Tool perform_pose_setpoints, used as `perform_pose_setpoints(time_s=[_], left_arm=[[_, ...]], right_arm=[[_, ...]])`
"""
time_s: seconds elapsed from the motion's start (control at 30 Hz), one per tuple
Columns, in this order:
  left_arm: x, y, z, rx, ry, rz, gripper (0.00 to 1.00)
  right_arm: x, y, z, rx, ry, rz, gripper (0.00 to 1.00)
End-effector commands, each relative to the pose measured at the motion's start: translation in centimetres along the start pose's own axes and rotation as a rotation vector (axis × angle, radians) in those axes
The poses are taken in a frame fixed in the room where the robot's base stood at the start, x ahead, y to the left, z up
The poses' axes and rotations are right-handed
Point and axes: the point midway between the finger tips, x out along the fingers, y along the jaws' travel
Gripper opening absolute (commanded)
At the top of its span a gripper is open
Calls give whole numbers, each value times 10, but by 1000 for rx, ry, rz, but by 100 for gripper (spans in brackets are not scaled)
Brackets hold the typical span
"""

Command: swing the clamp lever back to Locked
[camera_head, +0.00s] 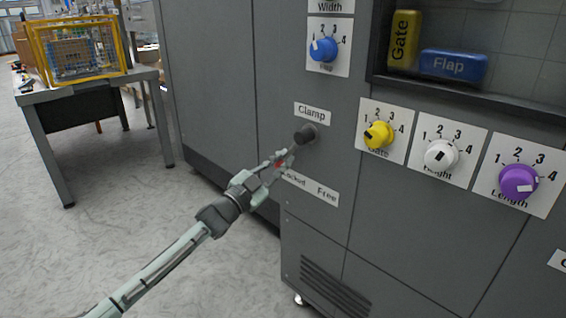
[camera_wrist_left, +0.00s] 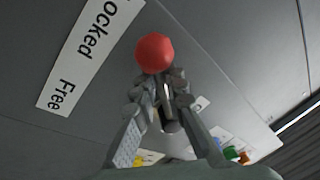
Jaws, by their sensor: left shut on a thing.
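The clamp lever has a dark pivot hub (camera_head: 307,133) below the "Clamp" label (camera_head: 312,114) on the grey machine. It ends in a red ball knob (camera_wrist_left: 154,53), of which a little red shows in the head view. My left gripper (camera_head: 279,162) is shut on the lever, with the dark rod (camera_wrist_left: 168,112) between its fingers in the left wrist view. The lever points down and left from the hub, toward the "Locked" side of the Locked/Free label (camera_head: 319,190). The gripper partly covers "Locked" in the head view. My right gripper is not in view.
To the right of the hub are a yellow knob (camera_head: 379,134), a white knob (camera_head: 441,155) and a purple knob (camera_head: 518,181). A blue knob (camera_head: 323,49) is above. A table (camera_head: 90,88) stands at the back left. The floor between is clear.

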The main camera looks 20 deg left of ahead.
Motion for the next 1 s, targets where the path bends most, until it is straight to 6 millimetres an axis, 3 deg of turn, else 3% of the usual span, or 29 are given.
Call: perform_pose_setpoints(time_s=[0.03,0.27,0.3,0.5,0.83,1.0], left_arm=[[-2,4,8,4,-19,5,0],[-2,3,8,3,-18,5,0],[-2,3,8,3,-18,5,12],[-2,2,8,1,-18,2,37],[-3,0,4,0,-8,0,37],[-23,1,4,0,-10,2,37]], right_arm=[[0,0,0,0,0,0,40],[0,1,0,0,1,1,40],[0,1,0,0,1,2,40],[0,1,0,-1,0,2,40],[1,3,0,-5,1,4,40],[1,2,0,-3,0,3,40]])
